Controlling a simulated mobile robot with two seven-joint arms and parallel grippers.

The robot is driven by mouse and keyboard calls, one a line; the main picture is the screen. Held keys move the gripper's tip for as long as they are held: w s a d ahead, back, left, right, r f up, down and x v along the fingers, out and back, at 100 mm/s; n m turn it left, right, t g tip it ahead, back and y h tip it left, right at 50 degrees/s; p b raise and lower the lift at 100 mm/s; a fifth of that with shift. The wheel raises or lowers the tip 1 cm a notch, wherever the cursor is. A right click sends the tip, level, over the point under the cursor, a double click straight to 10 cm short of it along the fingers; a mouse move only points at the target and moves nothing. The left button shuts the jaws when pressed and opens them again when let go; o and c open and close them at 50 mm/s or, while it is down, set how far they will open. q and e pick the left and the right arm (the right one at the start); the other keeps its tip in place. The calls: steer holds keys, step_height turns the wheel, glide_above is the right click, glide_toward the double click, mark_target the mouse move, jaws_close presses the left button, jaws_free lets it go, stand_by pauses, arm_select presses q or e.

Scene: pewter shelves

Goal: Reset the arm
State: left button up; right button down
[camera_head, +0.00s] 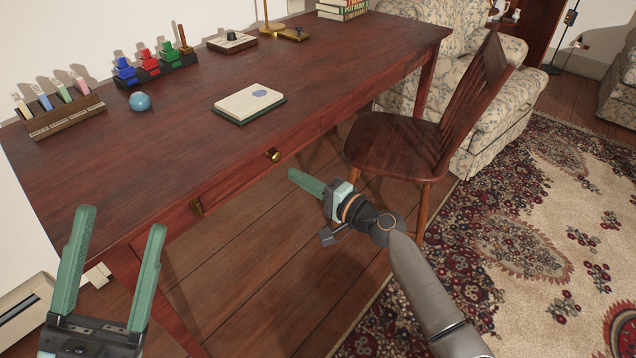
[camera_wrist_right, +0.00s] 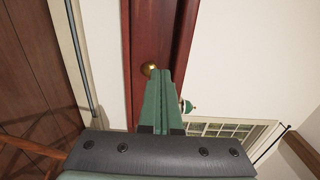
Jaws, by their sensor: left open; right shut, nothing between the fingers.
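My left gripper (camera_head: 115,258) is at the lower left of the head view, its two green fingers spread apart with nothing between them. It is in front of the desk's left end. My right gripper (camera_head: 291,174) is near the middle of the head view, in front of the desk drawer and left of the chair. Its green fingers are together and empty. In the right wrist view the closed fingers (camera_wrist_right: 164,75) point toward the dark red desk front (camera_wrist_right: 155,35). A brass knob (camera_wrist_right: 149,69) shows just beside their tips there; contact cannot be told.
A wooden chair (camera_head: 400,140) stands close to the right gripper. Floor before the desk is open.

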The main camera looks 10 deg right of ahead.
steer(key=s+d+r+n+t+h, duration=0.2)
steer(key=s+d+n+t+h, duration=0.15)
steer(key=s+d, duration=0.35)
steer(key=s+a+r+n+t+y+p, duration=0.3)
steer(key=s+r+n+t+y, duration=0.25)
steer(key=s+r+n, duration=1.5)
arm_select(q)
steer(key=w+a+f+n+g+y+p, duration=0.3)
steer(key=w+f+n+g+y+p, duration=0.35)
steer(key=y+p, duration=0.5)
arm_select(e)
steer(key=w+d+f+m+g+h+p, duration=0.25)
steer(key=w+f+m+g+h, duration=0.3)
steer(key=f+m+h, duration=0.3)
arm_select(q)
steer(key=s+a+f+n+g+y+p, duration=0.1)
steer(key=s+f+n+g+p, duration=0.3)
steer(key=f+p, duration=0.7)
steer(key=s+f+g, duration=0.1)
steer(key=s+g, duration=0.1)
steer(key=s, duration=0.2)
steer(key=shift+s+a+f+y, duration=0.15)
steer(key=shift+s+f+y, duration=0.2)
arm_select(e)
steer(key=s+d+f+m+g+h, duration=0.2)
steer(key=s+f+m+g, duration=0.1)
steer(key=s+f+g, duration=0.5)
step_height(320, 180, down, 3)
steer(key=shift+s+r, duration=0.1)
steer(key=shift+s, duration=0.7)
